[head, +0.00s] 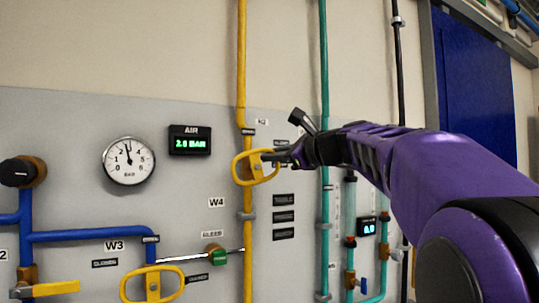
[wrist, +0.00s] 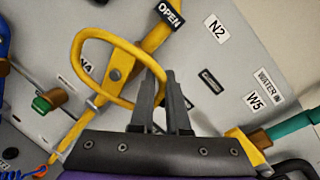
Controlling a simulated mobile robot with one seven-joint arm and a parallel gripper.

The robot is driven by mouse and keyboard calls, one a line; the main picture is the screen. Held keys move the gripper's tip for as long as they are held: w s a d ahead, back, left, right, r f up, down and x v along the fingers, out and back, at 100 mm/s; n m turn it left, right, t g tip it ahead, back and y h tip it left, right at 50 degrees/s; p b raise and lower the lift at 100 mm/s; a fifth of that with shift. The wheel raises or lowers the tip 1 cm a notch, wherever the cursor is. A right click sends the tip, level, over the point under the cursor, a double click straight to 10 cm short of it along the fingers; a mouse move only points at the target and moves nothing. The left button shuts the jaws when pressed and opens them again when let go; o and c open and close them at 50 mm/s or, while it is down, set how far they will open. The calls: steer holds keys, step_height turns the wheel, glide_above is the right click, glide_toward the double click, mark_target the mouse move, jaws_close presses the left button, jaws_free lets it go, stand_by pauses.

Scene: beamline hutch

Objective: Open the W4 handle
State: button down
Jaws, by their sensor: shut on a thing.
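The W4 handle (head: 256,167) is a yellow oval loop on a vertical yellow pipe (head: 242,60), above and right of the W4 label (head: 216,202). The loop lies across the pipe, tilted slightly up to the right. My gripper (head: 279,157) reaches it from the right and is shut on the loop's right end. In the wrist view the handle (wrist: 122,62) runs into my gripper (wrist: 160,92), its end between the dark fingers. An OPEN label (wrist: 171,13) shows on the pipe there. The fingers partly hide the gripped end.
Left are a pressure gauge (head: 129,161), an AIR display (head: 190,140), another yellow loop handle (head: 153,286) by W3 and a green knob valve (head: 219,257). A teal pipe (head: 323,70) runs close behind my arm. The panel between gauge and yellow pipe is mostly flat.

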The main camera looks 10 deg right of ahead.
steer(key=n, duration=0.1)
steer(key=a+r+n+p, duration=0.1)
steer(key=r+n, duration=0.1)
steer(key=shift+s+a+h, duration=0.15)
steer(key=shift+s+h, duration=0.1)
steer(key=shift+h, duration=0.15)
steer(key=n, duration=0.1)
steer(key=a+n, duration=0.1)
steer(key=n+p, duration=0.1)
steer(key=shift+s+a+r+n+h, duration=0.15)
steer(key=shift+s+r+n+h, duration=0.05)
steer(key=shift+r+n+h, duration=0.1)
steer(key=a+n, duration=0.1)
steer(key=a+n+h, duration=0.1)
steer(key=n, duration=0.1)
steer(key=shift+s+n, duration=0.3)
steer(key=shift+s+a+f+n+h, duration=0.1)
steer(key=shift+a+n+h, duration=0.25)
steer(key=shift+n, duration=0.3)
steer(key=shift+s+a+f+n+h, duration=0.1)
steer(key=shift+a+n+h, duration=0.2)
steer(key=shift+n, duration=0.35)
steer(key=c, duration=0.9)
jaws_free()
steer(key=shift+f, duration=0.1)
steer(key=shift+s+d, duration=0.1)
